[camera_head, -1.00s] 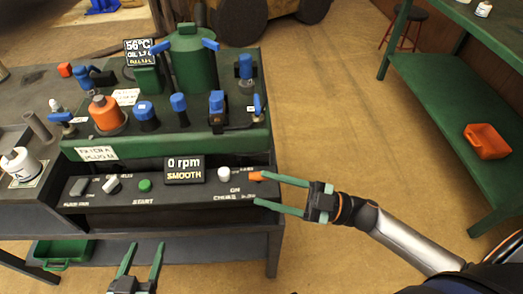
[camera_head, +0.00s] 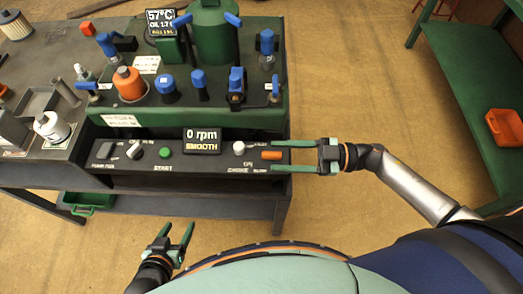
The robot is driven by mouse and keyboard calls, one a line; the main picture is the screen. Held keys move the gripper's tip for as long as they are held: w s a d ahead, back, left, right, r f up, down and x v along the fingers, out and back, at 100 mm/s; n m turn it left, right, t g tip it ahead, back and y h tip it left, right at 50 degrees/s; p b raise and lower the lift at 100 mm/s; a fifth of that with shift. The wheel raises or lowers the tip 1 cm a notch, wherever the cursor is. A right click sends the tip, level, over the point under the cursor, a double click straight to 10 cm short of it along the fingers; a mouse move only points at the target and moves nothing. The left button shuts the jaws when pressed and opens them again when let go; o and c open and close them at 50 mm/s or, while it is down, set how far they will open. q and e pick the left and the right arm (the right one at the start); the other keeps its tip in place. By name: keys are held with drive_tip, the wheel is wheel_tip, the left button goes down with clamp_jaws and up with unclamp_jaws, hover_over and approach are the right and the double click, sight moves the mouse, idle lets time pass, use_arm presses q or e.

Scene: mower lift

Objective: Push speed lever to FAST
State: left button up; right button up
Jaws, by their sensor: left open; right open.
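A dark control panel (camera_head: 212,161) runs along the front of the bench. It carries a green START button (camera_head: 165,153), a pale lever (camera_head: 134,151) left of it, a white knob (camera_head: 239,147) and an orange handle (camera_head: 270,155) near the "CHOKE" label. I cannot read which control is the speed lever. My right gripper (camera_head: 274,156) is open at the panel's right end, its fingers above and below the orange handle in the picture; contact is unclear. My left gripper (camera_head: 177,231) is open and empty in front of the bench, below the panel.
A display (camera_head: 202,141) reads "0 rpm SMOOTH". A green tank (camera_head: 213,35), an orange cap (camera_head: 129,83) and several blue-handled valves stand behind the panel. A green shelf (camera_head: 467,110) with an orange bin (camera_head: 506,129) is at right. Open floor lies between.

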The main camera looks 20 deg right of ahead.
sight(269, 156)
drive_tip(key=x, duration=0.5)
drive_tip(key=shift+a, duration=0.1)
clamp_jaws()
idle(0.3)
idle(1.0)
